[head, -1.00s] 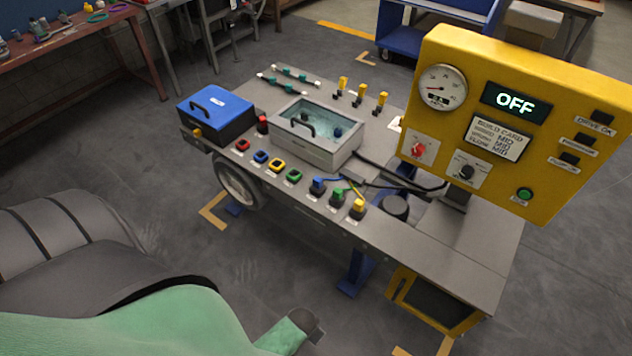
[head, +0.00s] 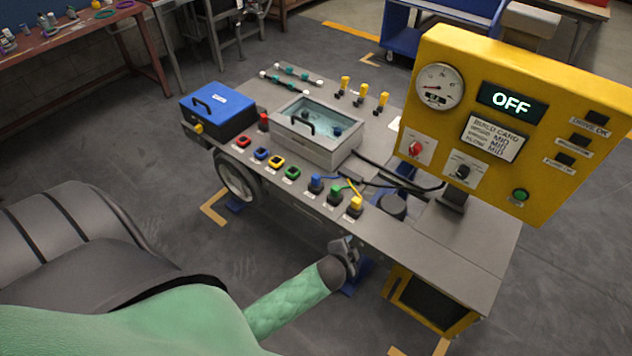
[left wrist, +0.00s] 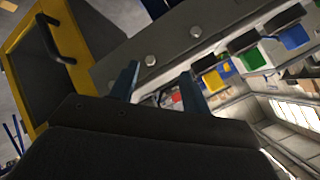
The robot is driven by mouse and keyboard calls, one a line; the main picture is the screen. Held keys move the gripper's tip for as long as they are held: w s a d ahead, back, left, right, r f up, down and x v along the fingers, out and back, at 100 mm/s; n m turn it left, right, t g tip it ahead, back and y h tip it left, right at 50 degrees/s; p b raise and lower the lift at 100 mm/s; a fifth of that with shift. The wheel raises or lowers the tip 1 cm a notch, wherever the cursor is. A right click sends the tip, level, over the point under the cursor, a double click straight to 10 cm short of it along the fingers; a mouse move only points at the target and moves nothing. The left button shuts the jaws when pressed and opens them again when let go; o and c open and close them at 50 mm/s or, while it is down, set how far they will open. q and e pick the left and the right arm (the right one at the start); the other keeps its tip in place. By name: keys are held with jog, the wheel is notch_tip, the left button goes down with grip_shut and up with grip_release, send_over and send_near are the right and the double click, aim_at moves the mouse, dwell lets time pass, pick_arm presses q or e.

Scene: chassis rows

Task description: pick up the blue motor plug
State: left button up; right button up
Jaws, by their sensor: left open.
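The blue motor plug (head: 316,184) stands upright on the grey bench, leftmost in a row beside a green plug (head: 336,193) and a yellow plug (head: 355,206). A blue cable runs from it. My left gripper (head: 345,246) is in front of the bench's near edge, below and to the right of the blue plug, apart from it. In the left wrist view the two fingers (left wrist: 158,88) are spread and empty, beside the bench's side. My right gripper is not in view.
Coloured sockets (head: 276,164) sit left of the plugs on the bench top (head: 430,240). A clear-lidded box (head: 320,153) and a blue box (head: 217,114) stand behind. A yellow panel (head: 545,120) reading OFF rises at the right. A yellow-framed box (head: 400,290) is below the bench.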

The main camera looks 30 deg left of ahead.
pick_arm(q)
jog(key=w+d+r+m+t+h, duration=0.3)
jog(key=w+d+r+m+h, duration=0.1)
jog(key=w+r+m, duration=0.35)
jog(key=w+d+r+m+t+h, duration=0.2)
jog(key=w+d+r+m+h, duration=0.1)
jog(key=w+r+m+h, duration=0.35)
jog(key=m+g+y, duration=1)
jog(key=m+g, duration=0.6)
jog(key=m, duration=1.6)
send_over(316, 176)
jog(key=shift+w+d+f+h, duration=0.1)
jog(key=shift+d+f+h, duration=0.2)
jog(key=shift+f, duration=0.55)
jog(key=shift+a+f, duration=0.1)
jog(key=shift+a, duration=0.1)
jog(key=shift+f, duration=0.25)
jog(key=shift+f+p, duration=0.35)
jog(key=shift+f, duration=0.6)
notch_tip(316, 176, down, 4)
jog(key=p, duration=0.3)
jog(key=shift+a, duration=0.1)
jog(key=shift+f+p, duration=0.3)
jog(key=shift+f, duration=0.25)
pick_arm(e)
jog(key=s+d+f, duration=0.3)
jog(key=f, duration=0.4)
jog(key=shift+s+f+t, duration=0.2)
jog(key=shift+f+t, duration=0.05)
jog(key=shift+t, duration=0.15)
